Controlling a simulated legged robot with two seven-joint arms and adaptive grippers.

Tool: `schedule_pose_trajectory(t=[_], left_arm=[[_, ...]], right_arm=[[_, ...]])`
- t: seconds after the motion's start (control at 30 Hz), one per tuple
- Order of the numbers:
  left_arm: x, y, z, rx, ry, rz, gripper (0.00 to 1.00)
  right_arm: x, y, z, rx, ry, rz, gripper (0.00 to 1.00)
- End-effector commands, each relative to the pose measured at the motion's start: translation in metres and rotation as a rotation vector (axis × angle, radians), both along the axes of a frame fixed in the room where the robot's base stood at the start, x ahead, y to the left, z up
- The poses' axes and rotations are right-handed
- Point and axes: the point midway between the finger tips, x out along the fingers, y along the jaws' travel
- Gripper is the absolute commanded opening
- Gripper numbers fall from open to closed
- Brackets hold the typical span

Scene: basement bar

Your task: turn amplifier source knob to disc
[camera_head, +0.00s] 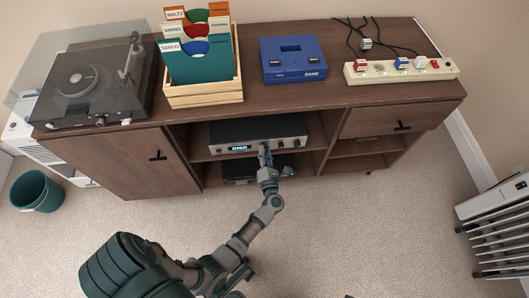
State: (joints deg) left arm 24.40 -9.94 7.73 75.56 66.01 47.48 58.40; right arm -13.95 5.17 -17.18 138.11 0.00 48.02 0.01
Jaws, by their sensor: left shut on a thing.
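The amplifier (240,133) is a silver-fronted box with a dark top, on the upper shelf of the cabinet's open middle bay. Its lit blue display (238,148) appears to read "DISC". My left gripper (265,155) is at the amplifier's front face, just right of the display. It is shut on the source knob, which the fingers hide. My arm reaches up to it from the bottom of the view. My right gripper is not in view.
A dark device (238,169) sits on the shelf below. The brown cabinet (310,98) carries a turntable (85,90), a wooden record crate (205,97), a blue game console (292,62) and a power strip (400,70). A radiator (500,235) stands right; the carpet in front is clear.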

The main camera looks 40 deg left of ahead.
Motion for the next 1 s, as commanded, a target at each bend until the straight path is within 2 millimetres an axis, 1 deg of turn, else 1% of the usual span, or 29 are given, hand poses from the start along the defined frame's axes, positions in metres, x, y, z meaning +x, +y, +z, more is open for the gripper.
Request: schedule_pose_trajectory(t=[0.03,0.2,0.23,0.27,0.3,0.33,0.67,0.77,1.0], left_arm=[[0.001,-0.003,-0.003,-0.005,0.004,-0.008,0.0],[0.001,-0.004,-0.003,-0.005,0.005,-0.009,0.0],[0.001,-0.004,-0.003,-0.005,0.005,-0.009,0.25],[0.001,-0.004,-0.003,-0.005,0.005,-0.009,0.33],[0.001,-0.003,-0.003,-0.005,0.005,-0.009,0.43],[0.001,-0.003,-0.003,-0.005,0.004,-0.008,0.48],[-0.001,-0.003,-0.001,-0.003,0.001,-0.004,0.48],[-0.009,-0.012,-0.003,-0.003,0.003,-0.004,0.48],[-0.035,-0.045,-0.005,-0.005,0.004,-0.005,0.48]], right_arm=[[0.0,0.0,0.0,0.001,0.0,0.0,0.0],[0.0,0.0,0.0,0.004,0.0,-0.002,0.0],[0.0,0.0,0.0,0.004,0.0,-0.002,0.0],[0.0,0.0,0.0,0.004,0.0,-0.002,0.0],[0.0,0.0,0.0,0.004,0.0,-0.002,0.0],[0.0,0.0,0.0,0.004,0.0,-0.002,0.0],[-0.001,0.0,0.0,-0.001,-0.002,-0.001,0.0],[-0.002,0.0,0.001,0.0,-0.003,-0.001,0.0],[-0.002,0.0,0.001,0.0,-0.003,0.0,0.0]])
